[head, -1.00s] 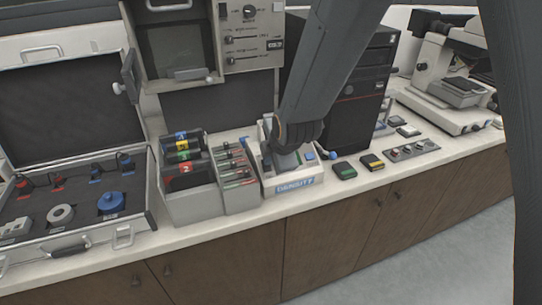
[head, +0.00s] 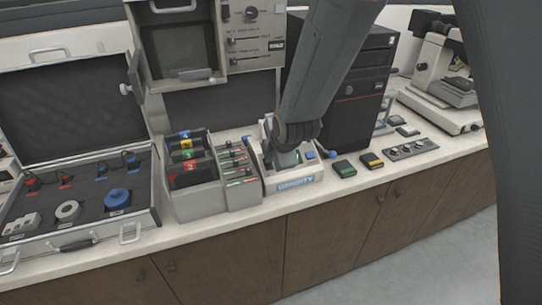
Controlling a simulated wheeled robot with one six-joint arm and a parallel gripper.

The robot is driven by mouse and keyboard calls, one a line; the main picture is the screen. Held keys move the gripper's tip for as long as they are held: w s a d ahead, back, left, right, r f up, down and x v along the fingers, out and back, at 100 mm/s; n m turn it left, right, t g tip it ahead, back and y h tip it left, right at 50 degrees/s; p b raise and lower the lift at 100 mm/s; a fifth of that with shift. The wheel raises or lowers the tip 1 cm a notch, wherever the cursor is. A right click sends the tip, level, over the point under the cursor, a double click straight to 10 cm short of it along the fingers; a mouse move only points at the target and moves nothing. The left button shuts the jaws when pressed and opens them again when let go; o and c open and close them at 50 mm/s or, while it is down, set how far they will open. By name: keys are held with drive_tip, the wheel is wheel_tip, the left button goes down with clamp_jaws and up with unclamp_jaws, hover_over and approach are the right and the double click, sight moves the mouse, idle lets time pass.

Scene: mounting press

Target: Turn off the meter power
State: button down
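No part is clearly marked as the meter or its power switch. A white tray (head: 303,182) with a blue front label stands on the counter; the label is too blurred to read surely. Inside it a small blue button (head: 310,155) shows beside a grey part. My gripper (head: 288,158) is down at this tray, seen from behind. My arm hides its fingertips and some of the tray, so I cannot tell whether it is open or touching anything. A grey instrument (head: 251,38) with a dark screen, knob and sliders stands behind, to the upper left.
Left of the tray are grey bins (head: 195,200) with coloured items and an open case (head: 80,225). A black computer tower (head: 362,95) stands close behind right. Green and yellow-marked boxes (head: 372,160), a switch panel (head: 411,149) and a microscope (head: 440,75) are farther right.

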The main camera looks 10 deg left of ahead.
drive_tip(key=shift+w+a, duration=0.2)
drive_tip(key=shift+s+f, duration=0.1)
drive_tip(key=shift+s+d+f, duration=0.45)
drive_tip(key=shift+s+f, duration=0.05)
drive_tip(key=shift+f, duration=0.05)
drive_tip(key=shift+s, duration=0.1)
drive_tip(key=shift+s+d+p, duration=0.1)
drive_tip(key=shift+p, duration=0.25)
drive_tip(key=r+p, duration=0.1)
drive_tip(key=s+r+p, duration=0.1)
drive_tip(key=r, duration=0.1)
drive_tip(key=d+r+p, duration=0.1)
drive_tip(key=shift+s+r, duration=0.25)
drive_tip(key=shift+r, duration=0.1)
drive_tip(key=b+v, duration=0.2)
drive_tip(key=v, duration=0.7)
drive_tip(key=shift+r, duration=0.25)
